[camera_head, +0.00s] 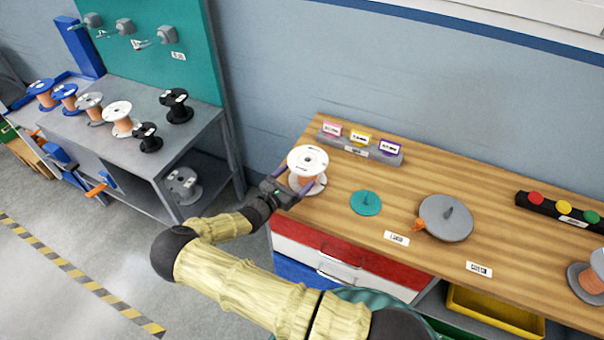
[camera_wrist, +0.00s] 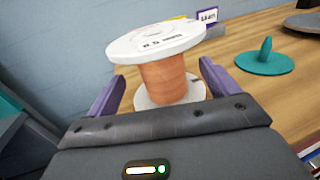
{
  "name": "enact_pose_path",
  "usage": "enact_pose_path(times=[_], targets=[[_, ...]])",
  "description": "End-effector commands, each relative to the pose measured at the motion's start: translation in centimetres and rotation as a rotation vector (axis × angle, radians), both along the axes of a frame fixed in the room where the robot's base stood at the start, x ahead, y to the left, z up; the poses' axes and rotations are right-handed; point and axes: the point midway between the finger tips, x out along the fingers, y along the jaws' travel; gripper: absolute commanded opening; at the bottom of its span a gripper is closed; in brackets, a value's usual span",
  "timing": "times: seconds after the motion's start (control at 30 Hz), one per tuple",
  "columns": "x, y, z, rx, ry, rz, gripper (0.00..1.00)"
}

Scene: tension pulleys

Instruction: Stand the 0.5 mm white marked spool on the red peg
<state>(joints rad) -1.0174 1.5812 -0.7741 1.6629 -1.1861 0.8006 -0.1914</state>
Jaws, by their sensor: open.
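A white spool (camera_head: 308,158) wound with copper wire stands upright at the left end of the wooden bench. In the wrist view the spool (camera_wrist: 165,80) has a top-flange marking that appears to read 0.5, with the rest blurred. My gripper (camera_head: 300,178) is open, its purple fingers on either side of the copper core between the flanges. In the wrist view the gripper (camera_wrist: 163,78) shows gaps beside the core. I cannot make out a red peg. A teal disc with an upright peg (camera_head: 366,202) is right of the spool.
A grey disc with a peg (camera_head: 445,220) and an orange part lie further right. A block with pink, yellow and purple labels (camera_head: 360,149) stands behind the spool. A button bar (camera_head: 560,211) is at right. Several spools stand on the grey side table (camera_head: 192,132).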

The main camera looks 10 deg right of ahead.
Motion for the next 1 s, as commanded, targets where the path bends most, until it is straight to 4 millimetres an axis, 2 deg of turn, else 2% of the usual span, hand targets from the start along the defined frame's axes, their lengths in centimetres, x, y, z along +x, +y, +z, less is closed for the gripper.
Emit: enact_pose_path(times=[0.4,0.6,0.77,1.0], targets=[[-5.3,6.8,-0.2,0.003,0.001,0.003,0.87],[-7.5,9.4,-0.1,0.001,0.001,0.003,0.87],[-8.2,10.2,0.0,0.0,0.001,0.002,0.87],[-8.3,10.2,0.1,-0.001,0.001,0.001,0.87]])
